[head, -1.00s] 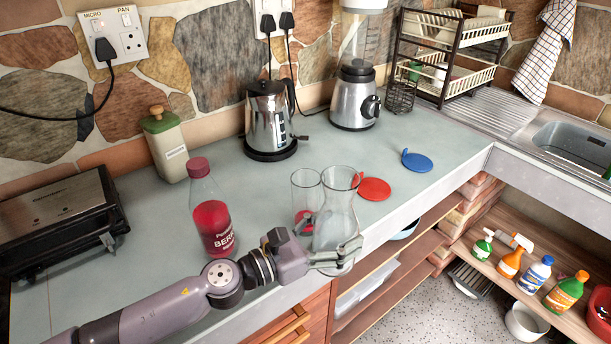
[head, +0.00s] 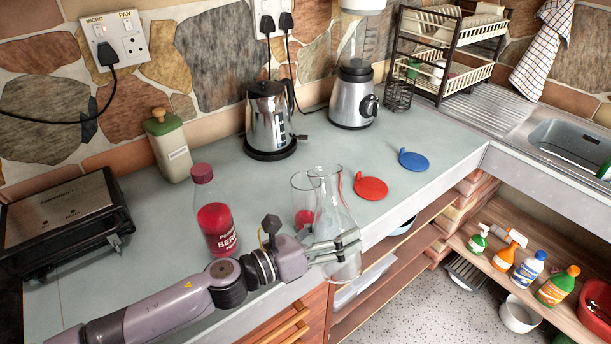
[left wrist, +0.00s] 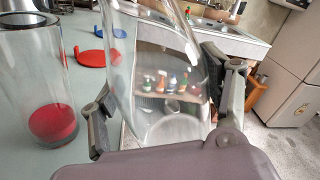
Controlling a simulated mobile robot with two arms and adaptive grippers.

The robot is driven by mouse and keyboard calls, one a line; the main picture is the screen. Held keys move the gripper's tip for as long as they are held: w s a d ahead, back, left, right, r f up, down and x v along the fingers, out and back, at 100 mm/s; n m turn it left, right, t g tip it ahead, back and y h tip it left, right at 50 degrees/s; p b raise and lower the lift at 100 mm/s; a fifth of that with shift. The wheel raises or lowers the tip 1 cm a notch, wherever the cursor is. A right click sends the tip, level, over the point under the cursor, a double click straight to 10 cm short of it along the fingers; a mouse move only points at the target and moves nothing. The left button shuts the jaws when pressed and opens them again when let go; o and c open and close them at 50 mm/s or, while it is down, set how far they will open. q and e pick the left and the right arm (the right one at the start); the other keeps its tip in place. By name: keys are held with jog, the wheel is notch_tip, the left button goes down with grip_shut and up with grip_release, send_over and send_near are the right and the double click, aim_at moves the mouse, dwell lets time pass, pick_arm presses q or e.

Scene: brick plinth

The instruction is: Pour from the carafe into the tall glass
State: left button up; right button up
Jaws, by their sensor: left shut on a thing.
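The clear glass carafe (head: 333,212) is in my left gripper (head: 350,245), which is shut around its lower body. The carafe leans to the left in the head view, its mouth beside and partly overlapping the rim of the tall glass. I cannot tell whether they touch. The tall glass (head: 299,188) stands upright on the counter, with red in its bottom. In the left wrist view the carafe (left wrist: 150,55) is between my fingers, and the tall glass (left wrist: 30,75) stands to its left with red at its base. I see no liquid in the carafe. My right gripper is out of view.
A berry bottle (head: 214,215) stands left of the glass, close to my arm. Red (head: 370,188) and blue (head: 414,160) lids lie to the right. A kettle (head: 268,120) and a blender (head: 353,98) stand behind. The counter's front edge (head: 405,210) is close to the carafe.

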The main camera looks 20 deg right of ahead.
aim_at(343, 224)
pick_arm(q)
jog(key=shift+r+n+p, duration=0.1)
jog(key=shift+n+p, duration=0.4)
jog(key=shift+n, duration=0.6)
jog(key=shift+s+r+n+p, duration=0.1)
jog(key=shift+r+n+p, duration=0.35)
jog(key=shift+p, duration=0.25)
jog(key=shift+s+d+r+n+g+p, duration=0.1)
jog(key=shift+s+r+n+g+p, duration=0.15)
jog(key=shift+n+p, duration=0.4)
jog(key=shift+r, duration=0.1)
jog(key=shift+s+r+n+p, duration=0.4)
jog(key=shift+r+n+p, duration=0.15)
jog(key=shift+p, duration=0.35)
jog(key=shift+s+d+r+n+p, duration=0.15)
jog(key=shift+s+n+p, duration=0.1)
jog(key=shift+n+p, duration=0.5)
jog(key=shift+s+r+n+p, duration=0.15)
jog(key=shift+r+n+p, duration=0.95)
jog(key=shift+p, duration=0.3)
jog(key=shift+w+r, duration=0.25)
jog(key=shift+s+r+p, duration=0.1)
jog(key=shift+r+p, duration=0.05)
jog(key=shift+p, duration=0.2)
